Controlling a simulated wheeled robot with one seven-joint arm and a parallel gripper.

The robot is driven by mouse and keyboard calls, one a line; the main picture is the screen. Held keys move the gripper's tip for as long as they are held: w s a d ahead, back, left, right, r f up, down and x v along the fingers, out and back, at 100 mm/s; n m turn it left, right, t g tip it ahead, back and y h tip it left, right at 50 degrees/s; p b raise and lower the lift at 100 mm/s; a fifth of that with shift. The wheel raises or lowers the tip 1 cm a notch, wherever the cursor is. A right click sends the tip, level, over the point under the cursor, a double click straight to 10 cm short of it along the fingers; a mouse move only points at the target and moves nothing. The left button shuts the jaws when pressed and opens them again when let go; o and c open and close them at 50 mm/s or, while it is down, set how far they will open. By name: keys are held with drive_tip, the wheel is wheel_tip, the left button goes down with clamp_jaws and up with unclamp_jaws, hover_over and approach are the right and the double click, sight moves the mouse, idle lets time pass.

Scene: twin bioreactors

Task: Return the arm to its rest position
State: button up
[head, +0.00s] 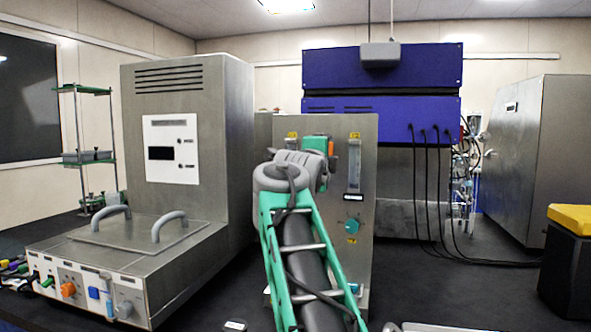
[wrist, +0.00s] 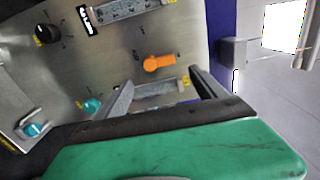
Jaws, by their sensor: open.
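My arm (head: 300,245) reaches forward from the bottom of the head view, green and grey, with its wrist end raised in front of a metal control panel (head: 363,265). My gripper (wrist: 162,78) is open and empty in the wrist view. Its two dark fingers stand apart, with an orange knob (wrist: 159,63) on the panel face showing just beyond the gap between their tips. I cannot tell whether a finger touches the panel. In the head view, the wrist hides most of the gripper.
A large metal unit (head: 190,90) with two lid handles stands left of my arm. Behind the panel is a blue-topped cabinet (head: 380,75) with hanging black cables. A yellow-topped black box (head: 570,255) stands at right. The dark surface right of the panel (head: 450,290) looks clear.

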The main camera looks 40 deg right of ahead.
drive_tip(key=a+f+n+g+y+p, duration=0.1)
drive_tip(key=a+f+n+y+p, duration=0.45)
drive_tip(key=a+f+n, duration=0.45)
drive_tip(key=a+f+n+g+y+p, duration=0.1)
drive_tip(key=a+f+n+y+p, duration=0.55)
drive_tip(key=a, duration=0.65)
drive_tip(key=s+a+f+n+g+y+p, duration=0.1)
drive_tip(key=s+a+f+n+g+p, duration=0.1)
drive_tip(key=s+a+f+n, duration=0.4)
drive_tip(key=s+a+f+n+g+y+p, duration=0.1)
drive_tip(key=s+a+f+n+g+p, duration=0.2)
drive_tip(key=s+a+f+n, duration=0.3)
drive_tip(key=s+a+f, duration=0.2)
drive_tip(key=s+f, duration=0.3)
drive_tip(key=s, duration=0.1)
drive_tip(key=shift+s+g, duration=0.3)
drive_tip(key=shift+g, duration=0.1)
